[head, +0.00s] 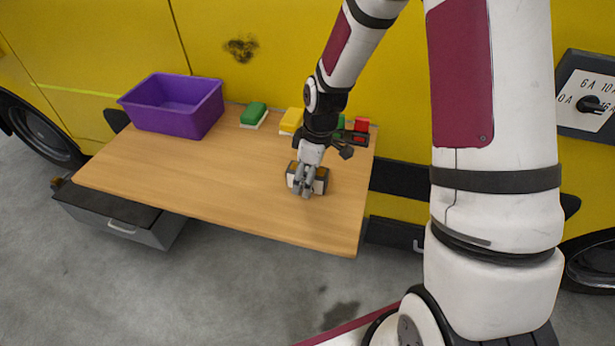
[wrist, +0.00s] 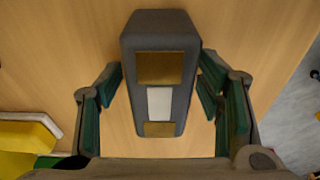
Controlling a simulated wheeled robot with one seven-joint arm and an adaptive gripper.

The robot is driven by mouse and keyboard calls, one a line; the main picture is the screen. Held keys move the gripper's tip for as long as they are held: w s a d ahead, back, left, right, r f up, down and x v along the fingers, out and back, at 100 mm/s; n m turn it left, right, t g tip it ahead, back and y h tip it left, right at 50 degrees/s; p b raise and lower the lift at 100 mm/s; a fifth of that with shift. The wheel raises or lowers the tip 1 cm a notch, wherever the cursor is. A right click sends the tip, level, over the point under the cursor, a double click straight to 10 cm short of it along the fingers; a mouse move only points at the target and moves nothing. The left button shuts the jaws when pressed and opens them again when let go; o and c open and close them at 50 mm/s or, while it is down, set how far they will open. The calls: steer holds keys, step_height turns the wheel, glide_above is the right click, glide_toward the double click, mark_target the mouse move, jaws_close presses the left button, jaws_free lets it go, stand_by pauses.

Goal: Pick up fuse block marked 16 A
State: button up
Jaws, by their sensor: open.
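A dark grey block (wrist: 160,25) with two brass plates and a pale label between them lies on the wooden table in the wrist view. No marking is legible on the label, so I cannot confirm 16 A. My gripper (wrist: 161,90) is open, with one finger on each side of the block and a visible gap on both sides. In the head view my gripper (head: 307,190) is low over the table's right half, and it hides much of the block (head: 321,181).
The wooden table (head: 190,180) has clear room to the left. A purple bin (head: 178,122) stands at its back left. Green (head: 254,113), yellow (head: 291,120) and red (head: 361,125) blocks line the back edge. A dial panel (head: 590,95) is at the far right.

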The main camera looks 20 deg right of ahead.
steer(key=c, duration=1.4)
steer(key=shift+r, duration=0.15)
